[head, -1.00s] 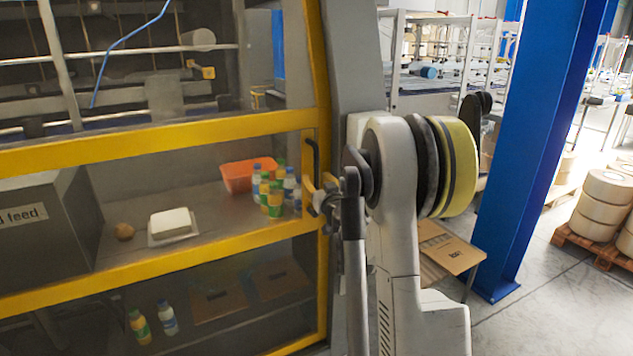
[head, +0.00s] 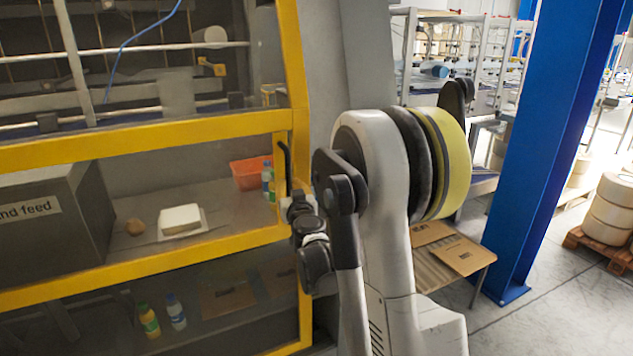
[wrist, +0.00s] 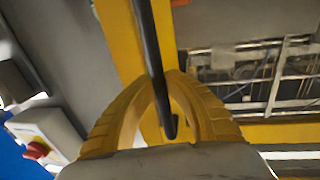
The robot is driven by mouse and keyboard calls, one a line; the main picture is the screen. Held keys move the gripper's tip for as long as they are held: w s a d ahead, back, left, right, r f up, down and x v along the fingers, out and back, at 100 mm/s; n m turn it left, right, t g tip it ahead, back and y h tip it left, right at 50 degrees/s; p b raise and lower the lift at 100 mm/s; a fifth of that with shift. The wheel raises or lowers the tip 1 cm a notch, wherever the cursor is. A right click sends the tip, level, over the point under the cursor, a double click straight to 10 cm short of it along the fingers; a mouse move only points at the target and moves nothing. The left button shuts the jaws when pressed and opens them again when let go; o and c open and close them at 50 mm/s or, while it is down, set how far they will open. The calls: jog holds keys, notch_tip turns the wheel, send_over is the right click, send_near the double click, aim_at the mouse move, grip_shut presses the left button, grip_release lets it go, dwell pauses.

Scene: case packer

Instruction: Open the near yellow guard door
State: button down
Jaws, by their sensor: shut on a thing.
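The near guard door (head: 220,125) has a yellow frame with clear panes and stands ajar, its right edge swung out from the grey machine post. Its dark bar handle (head: 284,160) is on the right stile. My gripper (head: 296,205) is at the lower part of the handle, mostly hidden by my own wrist. In the wrist view, the yellow fingers of my gripper (wrist: 163,105) close around the dark handle (wrist: 150,45), with the yellow door frame (wrist: 120,40) behind.
Inside are an orange bin (head: 248,174), bottles (head: 267,178), a white block (head: 180,219) and a grey feed box (head: 50,225). A blue column (head: 545,150) stands at right, beside a low table with flat cardboard (head: 462,254). The wrist view shows a red knob (wrist: 37,149).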

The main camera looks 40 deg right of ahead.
jog(key=w+a, duration=0.4)
jog(key=a, duration=1.2)
jog(key=w+a, duration=0.4)
jog(key=a, duration=1.3)
jog(key=w+a, duration=0.4)
jog(key=a, duration=1.2)
jog(key=shift+a, duration=0.3)
jog(key=c, duration=1.4)
grip_release()
notch_tip(320, 180, up, 10)
